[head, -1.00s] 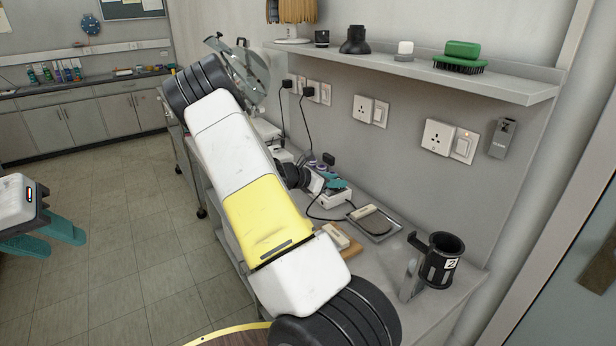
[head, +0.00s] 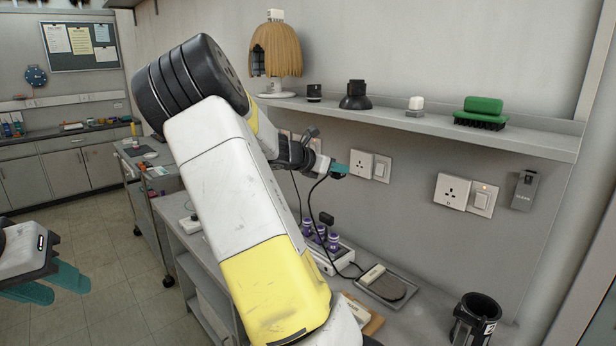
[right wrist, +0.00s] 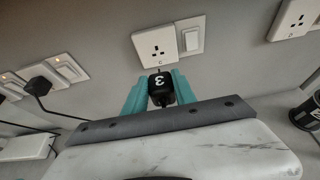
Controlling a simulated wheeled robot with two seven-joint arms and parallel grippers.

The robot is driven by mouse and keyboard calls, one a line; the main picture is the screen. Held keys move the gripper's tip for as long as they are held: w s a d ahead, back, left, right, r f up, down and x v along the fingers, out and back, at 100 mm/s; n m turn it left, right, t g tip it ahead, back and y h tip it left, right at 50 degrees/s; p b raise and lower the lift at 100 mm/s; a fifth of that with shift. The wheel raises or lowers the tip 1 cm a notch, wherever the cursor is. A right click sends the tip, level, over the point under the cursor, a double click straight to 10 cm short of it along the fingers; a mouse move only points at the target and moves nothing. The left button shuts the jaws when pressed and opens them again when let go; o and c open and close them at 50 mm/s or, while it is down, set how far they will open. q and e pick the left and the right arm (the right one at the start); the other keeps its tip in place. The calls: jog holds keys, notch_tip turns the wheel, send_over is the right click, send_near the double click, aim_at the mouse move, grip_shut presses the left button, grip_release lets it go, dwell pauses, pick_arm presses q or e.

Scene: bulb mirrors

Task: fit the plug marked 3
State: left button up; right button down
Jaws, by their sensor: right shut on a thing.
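My right gripper (right wrist: 161,92) is shut on the black plug marked 3 (right wrist: 158,82), seen between its teal fingers in the right wrist view. The white number faces the camera and looks inverted. The plug's pins are not clearly visible. The plug is just in front of and below an empty white wall socket (right wrist: 158,45), seemingly apart from it. In the head view, the right gripper (head: 340,171) is beside the same socket (head: 360,163), and the plug is not clearly visible. My left gripper (head: 52,284) is open and empty at the far left.
A switch (head: 381,168) adjoins the socket. Another empty socket (head: 452,191) is to the right; plugged sockets (right wrist: 40,85) are to the left. Above is a shelf (head: 430,128) holding a wig stand and a green brush. Below are a power strip (head: 325,255) and a black mug-like holder (head: 476,318).

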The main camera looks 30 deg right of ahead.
jog(key=shift+w+d, duration=0.3)
jog(key=shift+d, duration=0.65)
jog(key=shift+w+d, duration=0.25)
jog(key=shift+d, duration=0.65)
jog(key=shift+w+d, duration=0.3)
jog(key=shift+d, duration=0.65)
jog(key=shift+w+d, duration=0.15)
jog(key=shift+d, duration=0.45)
jog(key=shift+w+d, duration=0.15)
jog(key=shift+d, duration=0.4)
jog(key=c, duration=0.9)
grip_release()
jog(key=o, duration=0.4)
jog(key=shift+o, duration=0.2)
jog(key=shift+v, duration=3)
